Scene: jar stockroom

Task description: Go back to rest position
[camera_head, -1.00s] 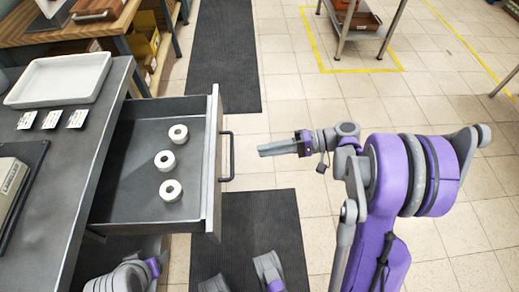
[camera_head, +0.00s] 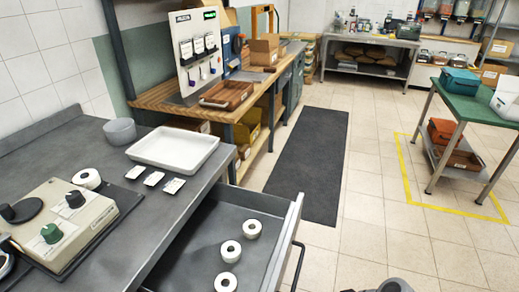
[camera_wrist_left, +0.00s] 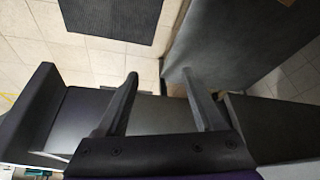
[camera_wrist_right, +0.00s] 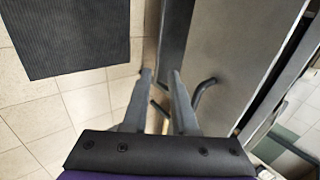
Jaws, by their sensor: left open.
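My left gripper (camera_wrist_left: 158,76) is open and empty in the left wrist view, pointing down with its fingertips well apart. My right gripper (camera_wrist_right: 161,74) shows in the right wrist view with a narrow empty gap between its fingertips. The drawer's bar handle (camera_wrist_right: 203,92) is close beside its right finger in that view; I cannot tell whether they touch. The pulled-out drawer (camera_head: 283,249) holds white rings: one (camera_head: 252,228), a second (camera_head: 231,251) and a third (camera_head: 226,282).
The grey counter (camera_head: 92,140) carries a white tray (camera_head: 172,163), small cards, a grey bowl (camera_head: 119,131) and a beige device (camera_head: 75,225). A wooden bench (camera_head: 165,97) stands behind. A dark mat (camera_head: 310,160) lies on open floor. A green-topped table (camera_head: 470,100) stands right.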

